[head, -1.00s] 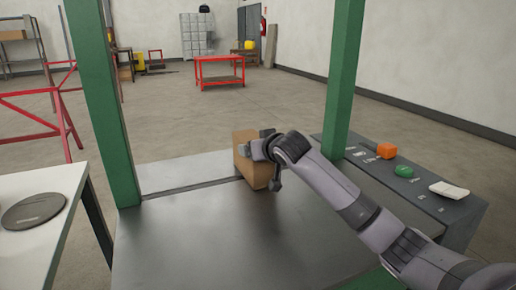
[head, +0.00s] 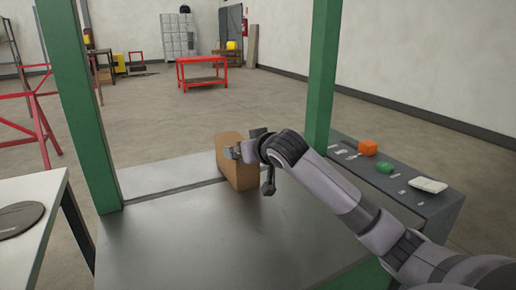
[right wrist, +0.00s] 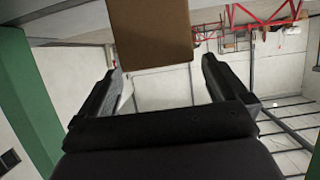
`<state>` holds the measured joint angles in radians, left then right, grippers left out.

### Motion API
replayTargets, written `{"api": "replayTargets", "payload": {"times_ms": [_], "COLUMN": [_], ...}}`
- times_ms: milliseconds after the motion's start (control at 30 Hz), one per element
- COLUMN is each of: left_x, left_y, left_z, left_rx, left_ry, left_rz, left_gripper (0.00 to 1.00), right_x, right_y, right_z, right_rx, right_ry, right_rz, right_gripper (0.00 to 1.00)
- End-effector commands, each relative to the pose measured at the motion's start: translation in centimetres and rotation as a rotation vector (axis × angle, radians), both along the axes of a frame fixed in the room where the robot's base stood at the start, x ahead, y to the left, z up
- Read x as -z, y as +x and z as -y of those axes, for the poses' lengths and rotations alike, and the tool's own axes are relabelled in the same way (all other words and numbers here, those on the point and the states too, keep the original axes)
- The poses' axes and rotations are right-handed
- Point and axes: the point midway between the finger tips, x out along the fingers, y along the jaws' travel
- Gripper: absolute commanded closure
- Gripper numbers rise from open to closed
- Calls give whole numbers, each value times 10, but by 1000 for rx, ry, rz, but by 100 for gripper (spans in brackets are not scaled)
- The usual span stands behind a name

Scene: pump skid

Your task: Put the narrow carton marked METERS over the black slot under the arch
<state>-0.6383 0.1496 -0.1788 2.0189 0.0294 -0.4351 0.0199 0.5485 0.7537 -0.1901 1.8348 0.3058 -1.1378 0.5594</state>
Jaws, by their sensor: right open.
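The brown narrow carton (head: 230,160) stands upright on the dark metal table between the green posts. No METERS marking is legible on the sides I see. The black slot (head: 170,191) shows as a dark line across the table, running up to the carton's base; the carton hides what lies under it. My right gripper (head: 246,146) is at the carton's upper right side, fingers apart. In the right wrist view the carton (right wrist: 150,30) is beyond the open fingertips (right wrist: 160,68), with nothing clearly between them. My left gripper is out of view.
Green arch posts rise at left (head: 80,110) and right (head: 322,75). A white table (head: 35,195) stands at left. The table front is clear.

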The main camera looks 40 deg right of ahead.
Motion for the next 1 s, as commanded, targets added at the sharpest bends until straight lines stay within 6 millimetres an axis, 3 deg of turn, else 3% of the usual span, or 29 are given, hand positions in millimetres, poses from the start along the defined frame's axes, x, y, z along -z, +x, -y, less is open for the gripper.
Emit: {"api": "replayTargets", "payload": {"times_ms": [200, 433, 1000], "left_x": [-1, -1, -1], "left_y": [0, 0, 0], "left_z": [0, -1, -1], "left_rx": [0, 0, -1], "left_ry": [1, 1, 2], "left_rz": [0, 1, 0], "left_gripper": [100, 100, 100], "right_x": [-13, -23, -26], "right_y": [-31, -54, -60], "right_z": [-8, -13, -15], "right_rx": [-1, 0, 1], "right_ry": [-2, 0, 0], "right_rz": [1, 1, 0], "right_gripper": [0, 0, 0]}}
